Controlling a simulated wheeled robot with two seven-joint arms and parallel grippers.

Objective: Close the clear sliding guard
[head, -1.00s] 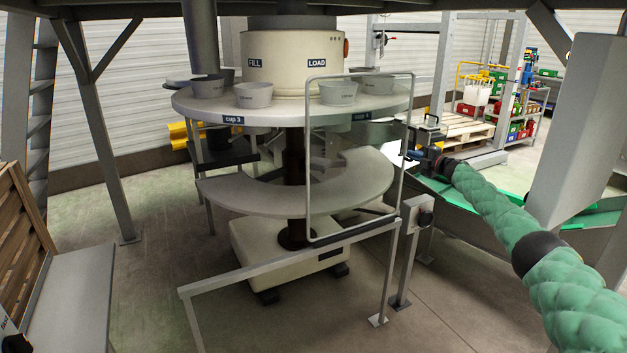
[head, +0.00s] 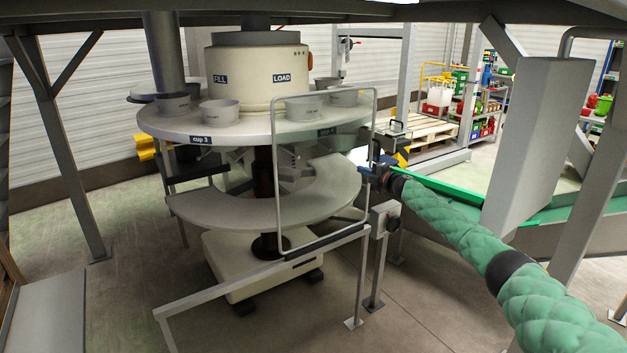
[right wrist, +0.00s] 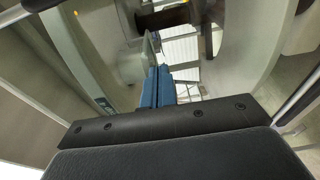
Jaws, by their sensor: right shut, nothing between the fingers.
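The clear sliding guard (head: 276,180) is a see-through panel in a rounded light-grey frame. It stands upright in front of the right part of the round cup table (head: 235,137), with the LOAD side behind it. A dark strip runs along its bottom edge. My right gripper (head: 365,168) is at the right edge of the guard, about mid-height. In the right wrist view its blue fingers (right wrist: 157,88) are shut together with nothing between them. I cannot tell whether they touch the guard's frame. My left gripper is not in view.
A grey rail (head: 255,272) runs below the guard, with a post-mounted control box (head: 384,215) at its right end. Several grey cups stand on the table. A curved grey shelf (head: 225,209) lies below it.

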